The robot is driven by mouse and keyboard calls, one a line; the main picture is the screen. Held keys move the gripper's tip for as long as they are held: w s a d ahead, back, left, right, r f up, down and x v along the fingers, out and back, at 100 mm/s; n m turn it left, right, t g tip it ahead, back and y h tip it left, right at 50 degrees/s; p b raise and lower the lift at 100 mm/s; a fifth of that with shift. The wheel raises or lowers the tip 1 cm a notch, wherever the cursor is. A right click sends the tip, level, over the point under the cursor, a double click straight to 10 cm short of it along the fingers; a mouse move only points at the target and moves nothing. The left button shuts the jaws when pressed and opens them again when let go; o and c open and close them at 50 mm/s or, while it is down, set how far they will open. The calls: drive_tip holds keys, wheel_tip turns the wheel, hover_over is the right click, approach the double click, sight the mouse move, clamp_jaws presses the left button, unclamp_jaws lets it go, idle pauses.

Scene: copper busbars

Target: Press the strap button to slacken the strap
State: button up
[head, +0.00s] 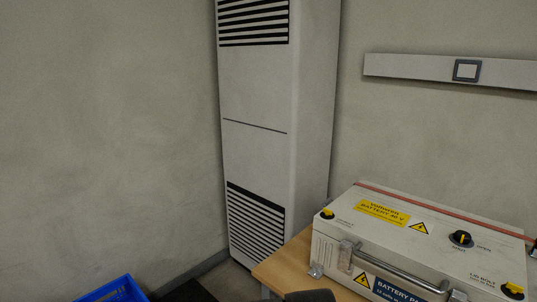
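A pale battery case (335,240) stands on a wooden table at the lower right, its lid closed. A thin reddish strip (430,210), possibly the strap, runs along the back of its lid. I see no part clearly marked as a strap button. A black knob with a yellow pointer (461,239) is on the lid, with small lettering beside it. Yellow-and-black corner pieces (327,213) sit at the lid's ends, one labelled as a lid bolt (513,290). My gripper is not recognisable in view.
A metal handle (400,272) crosses the case's front. The table's edge (272,271) shows at left. A dark object (310,296) at the bottom edge is unclear. A tall white cabinet (255,85), a wall rail (415,67) and a blue crate (115,290) surround it.

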clamp_jaws()
idle(0.6)
idle(1.2)
